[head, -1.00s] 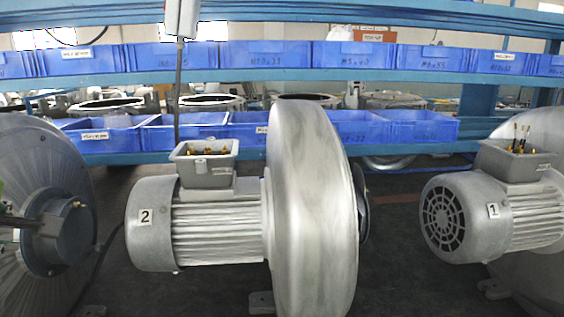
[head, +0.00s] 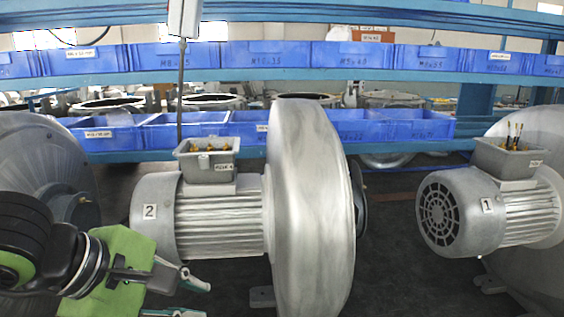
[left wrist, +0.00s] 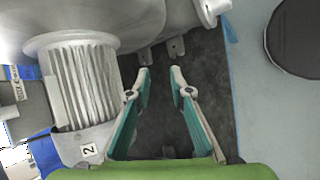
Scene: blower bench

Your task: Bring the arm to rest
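My left arm comes in at the lower left of the head view, in front of the blower labelled 2 (head: 215,220). My left gripper (head: 205,299) has its fingers apart and points right, near the lower left of that blower's motor. In the left wrist view the left gripper (left wrist: 160,80) is open, with two teal-lined fingers and dark floor between them. Nothing is between the fingers. The motor of blower 2 (left wrist: 88,85) is to their left there, with a gap to the fingers that I cannot judge exactly. My right gripper is in neither view.
The blower labelled 1 (head: 487,207) stands at the right, and another blower (head: 35,160) at the left, partly behind my arm. Blue bins (head: 265,55) sit on blue shelving behind. Dark floor (head: 395,270) lies open between blowers 2 and 1.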

